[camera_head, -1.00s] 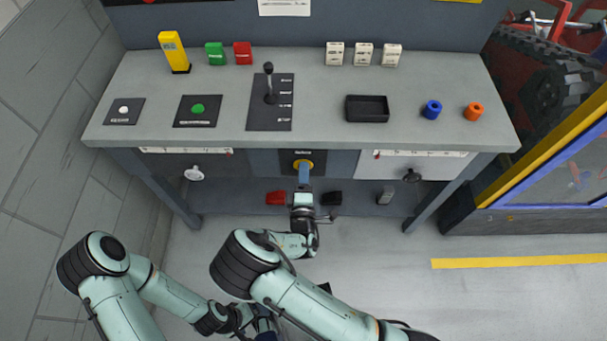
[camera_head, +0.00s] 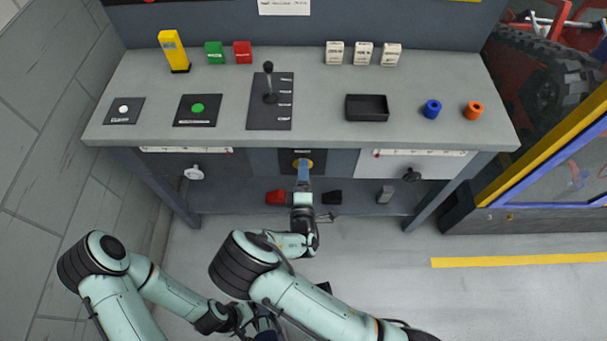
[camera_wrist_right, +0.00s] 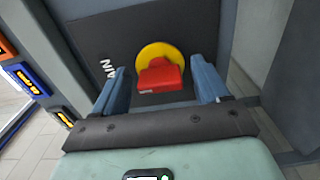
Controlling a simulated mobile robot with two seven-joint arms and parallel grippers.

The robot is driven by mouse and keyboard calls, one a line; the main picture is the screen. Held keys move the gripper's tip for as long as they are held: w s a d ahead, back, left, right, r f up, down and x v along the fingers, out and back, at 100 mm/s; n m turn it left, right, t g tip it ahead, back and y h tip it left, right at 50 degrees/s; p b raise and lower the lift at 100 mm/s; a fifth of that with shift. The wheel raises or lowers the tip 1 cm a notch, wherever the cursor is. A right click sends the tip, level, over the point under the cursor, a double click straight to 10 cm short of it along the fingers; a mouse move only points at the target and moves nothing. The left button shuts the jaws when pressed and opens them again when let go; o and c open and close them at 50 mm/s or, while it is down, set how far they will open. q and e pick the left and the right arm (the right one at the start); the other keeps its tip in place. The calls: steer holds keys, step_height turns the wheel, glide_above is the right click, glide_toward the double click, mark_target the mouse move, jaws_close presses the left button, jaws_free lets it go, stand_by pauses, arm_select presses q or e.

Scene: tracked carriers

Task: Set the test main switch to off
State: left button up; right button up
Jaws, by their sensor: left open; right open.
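The main switch is a red handle (camera_wrist_right: 160,76) on a round yellow disc (camera_wrist_right: 157,52), set in a dark panel under the bench top. The lettering beside it is partly cut off in the right wrist view. In the head view only the yellow disc (camera_head: 303,162) shows, and my gripper hides the handle. My right gripper (camera_wrist_right: 159,78) is open, with one blue finger on each side of the red handle and a gap on both sides. It also shows in the head view (camera_head: 304,170). My left gripper (camera_head: 265,327) is low at the bottom edge, partly cut off, away from the switch.
The bench top (camera_head: 220,80) overhangs the panel. It holds a lever on a dark plate (camera_head: 269,100), a black tray (camera_head: 367,108) and several small blocks. White (camera_head: 193,173) and black (camera_head: 411,175) knobs flank the switch. A low shelf carries a red block (camera_head: 275,197).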

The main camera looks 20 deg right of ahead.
steer(key=v, duration=1.3)
steer(key=shift+s, duration=0.2)
steer(key=s+d+f+m+g+y+p, duration=0.1)
steer(key=s+d+f+m+g+p, duration=0.2)
steer(key=s+d+f+m+g, duration=0.25)
steer(key=s+d+f+m+g+p, duration=0.2)
steer(key=s+f+m+g, duration=0.3)
steer(key=f+g, duration=0.3)
steer(key=s+a+r+m+g+y+p, duration=0.3)
steer(key=s+a+m+g+y+p, duration=0.1)
steer(key=s+m+y, duration=0.3)
steer(key=shift+s+r+m+g+y+p, duration=0.2)
steer(key=shift+m+g+y+p, duration=0.1)
steer(key=shift+m+g+p, duration=0.3)
stand_by(1.4)
